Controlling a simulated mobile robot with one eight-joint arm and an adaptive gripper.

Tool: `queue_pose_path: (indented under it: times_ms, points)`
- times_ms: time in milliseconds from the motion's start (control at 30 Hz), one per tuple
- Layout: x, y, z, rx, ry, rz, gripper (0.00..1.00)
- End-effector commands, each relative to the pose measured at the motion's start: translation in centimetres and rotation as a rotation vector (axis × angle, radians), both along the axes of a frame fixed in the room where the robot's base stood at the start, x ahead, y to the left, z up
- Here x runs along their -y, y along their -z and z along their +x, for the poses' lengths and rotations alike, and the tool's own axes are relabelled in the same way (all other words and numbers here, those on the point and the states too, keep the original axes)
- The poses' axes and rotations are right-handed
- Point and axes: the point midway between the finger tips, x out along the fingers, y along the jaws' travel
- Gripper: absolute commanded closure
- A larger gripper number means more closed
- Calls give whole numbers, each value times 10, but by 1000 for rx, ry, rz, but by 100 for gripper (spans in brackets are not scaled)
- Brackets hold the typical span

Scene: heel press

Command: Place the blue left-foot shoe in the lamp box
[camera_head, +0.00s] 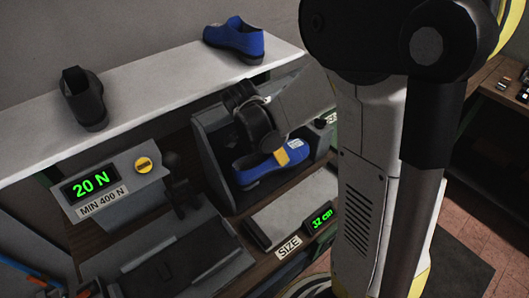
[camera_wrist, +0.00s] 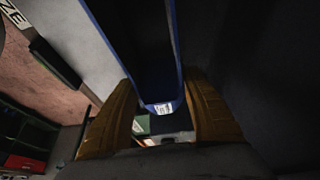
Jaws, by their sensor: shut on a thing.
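My gripper (camera_head: 281,156) is shut on a blue shoe (camera_head: 262,173) inside a dark grey open-fronted box (camera_head: 209,157), which looks like the lamp box. In the wrist view its two yellow fingers flank the blue shoe (camera_wrist: 163,106) near the heel, where a white label shows. The shoe lies along the box opening, toe toward the left. I cannot tell whether its sole touches the box floor or which foot it is for. My wrist hides the upper inside of the box.
Another blue shoe (camera_head: 235,38) and a black shoe (camera_head: 86,98) stand on the white shelf (camera_head: 150,84). A panel (camera_head: 92,185) reads 20 N, MIN 400 N. A SIZE plate with a 32 cm display (camera_head: 318,219) lies in front of the box.

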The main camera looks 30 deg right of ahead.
Motion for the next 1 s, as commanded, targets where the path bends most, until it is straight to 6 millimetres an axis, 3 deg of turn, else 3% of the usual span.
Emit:
queue_pose_path:
  times_ms: [167,400,733,767,800,1000]
  points:
    - [-1,10,6,0,0,0,83]
    - [-1,44,6,0,-1,0,83]
    - [-1,46,5,0,-1,0,83]
    - [-1,46,5,0,-1,0,36]
    - [-1,45,5,0,-1,0,24]
    - [-1,45,5,0,-1,0,24]
